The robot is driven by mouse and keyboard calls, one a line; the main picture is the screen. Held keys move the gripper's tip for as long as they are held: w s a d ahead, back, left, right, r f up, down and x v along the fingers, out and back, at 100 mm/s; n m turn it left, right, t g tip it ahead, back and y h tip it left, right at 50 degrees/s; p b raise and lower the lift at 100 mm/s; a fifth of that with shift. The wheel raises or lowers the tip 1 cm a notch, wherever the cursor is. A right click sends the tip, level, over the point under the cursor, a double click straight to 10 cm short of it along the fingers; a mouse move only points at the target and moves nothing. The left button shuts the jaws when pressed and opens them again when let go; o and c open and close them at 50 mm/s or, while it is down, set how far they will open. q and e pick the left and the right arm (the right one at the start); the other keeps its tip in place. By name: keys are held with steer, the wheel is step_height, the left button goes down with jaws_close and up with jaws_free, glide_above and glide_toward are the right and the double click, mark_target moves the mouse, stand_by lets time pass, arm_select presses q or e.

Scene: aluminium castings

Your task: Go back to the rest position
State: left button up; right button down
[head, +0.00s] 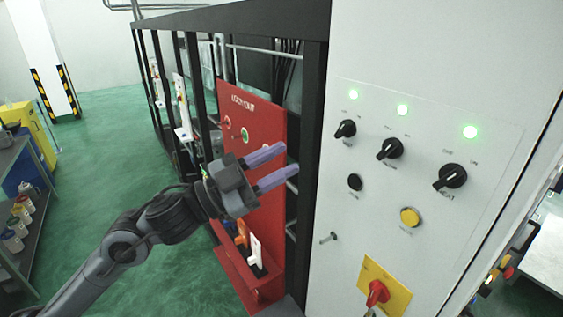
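My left gripper (277,166) is in front of the red lockout board, near the left edge of the grey control cabinet. Its two purple fingers point right and are spread apart, with nothing between them. It appears apart from the cabinet panel. My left arm comes in from the lower left. My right gripper is not in the view.
The control cabinet (455,75) has black rotary knobs (390,148), lit green lamps, a yellow button (410,217) and a red switch (377,293) on a yellow plate. The red lockout board (268,214) holds tags below. Shelves (40,185) stand left; green floor (110,130) is open.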

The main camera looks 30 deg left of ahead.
arm_select(q)
steer(key=s+d+f+n+y+p, duration=0.1)
steer(key=d+f+n+y+p, duration=0.15)
steer(key=f, duration=0.55)
steer(key=s+d+f+n+g+y+p, duration=0.1)
steer(key=s+f+n+p, duration=0.1)
steer(key=f+n, duration=0.35)
steer(key=s+d+f+n+y+p, duration=0.1)
steer(key=d+f+n+y+p, duration=0.1)
steer(key=f, duration=0.7)
steer(key=s+a+f+n+g+y+p, duration=0.2)
steer(key=s+f+g+y, duration=0.5)
steer(key=s+f+g, duration=0.5)
steer(key=s+f+p, duration=0.1)
steer(key=s+f, duration=0.4)
steer(key=s, duration=0.4)
steer(key=shift+s+a+f+g, duration=0.15)
steer(key=shift+a+f+g, duration=0.15)
steer(key=shift+a, duration=0.1)
steer(key=shift+y, duration=0.25)
